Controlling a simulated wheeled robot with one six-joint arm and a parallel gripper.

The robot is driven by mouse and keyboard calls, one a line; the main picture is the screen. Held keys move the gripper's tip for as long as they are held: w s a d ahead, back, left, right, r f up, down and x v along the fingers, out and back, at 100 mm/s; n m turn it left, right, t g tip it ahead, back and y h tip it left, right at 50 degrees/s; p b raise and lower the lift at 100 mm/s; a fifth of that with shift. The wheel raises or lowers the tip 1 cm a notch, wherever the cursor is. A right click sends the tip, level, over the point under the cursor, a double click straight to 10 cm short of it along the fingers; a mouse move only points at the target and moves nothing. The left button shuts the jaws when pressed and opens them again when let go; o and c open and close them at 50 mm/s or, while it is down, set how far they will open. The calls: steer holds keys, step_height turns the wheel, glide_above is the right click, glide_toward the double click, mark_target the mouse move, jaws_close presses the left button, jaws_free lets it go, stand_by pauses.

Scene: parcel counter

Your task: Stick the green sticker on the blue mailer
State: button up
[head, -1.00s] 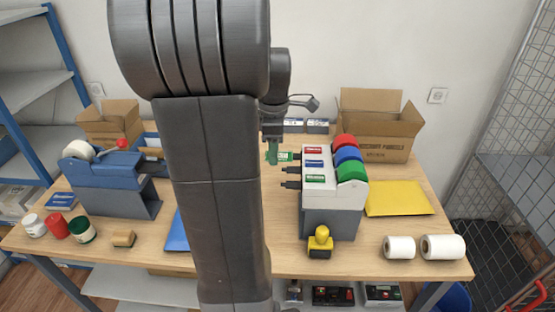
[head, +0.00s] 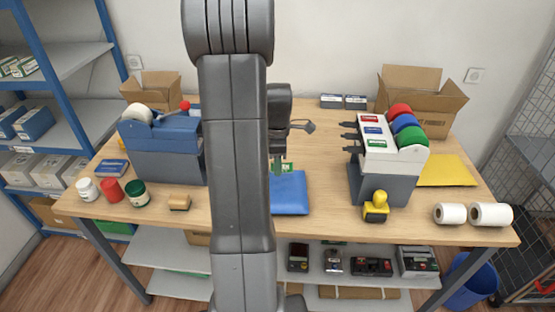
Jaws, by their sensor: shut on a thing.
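My gripper (head: 277,166) is seen partly behind my own arm, and it is shut on the green sticker (head: 288,167). The sticker shows as a small green patch with a pale mark beside the fingers. The blue mailer (head: 290,194) lies flat on the table, its left part hidden behind my arm. The gripper and sticker are over or just beyond the mailer's far edge. I cannot tell whether the sticker touches the mailer.
The sticker dispenser (head: 385,165) with red, blue and green rolls stands to the right, a yellow-handled stamp (head: 376,207) before it. A yellow mailer (head: 447,171) and white rolls (head: 477,214) lie further right. A blue tape dispenser (head: 160,145) stands left. Table between mailer and sticker dispenser is clear.

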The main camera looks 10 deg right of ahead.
step_height(320, 180, down, 7)
steer(key=b, duration=0.4)
steer(key=shift+f+b, duration=0.2)
steer(key=shift+b, duration=0.2)
steer(key=o, duration=0.7)
steer(key=shift+r+p, duration=2)
steer(key=shift+r, duration=0.8)
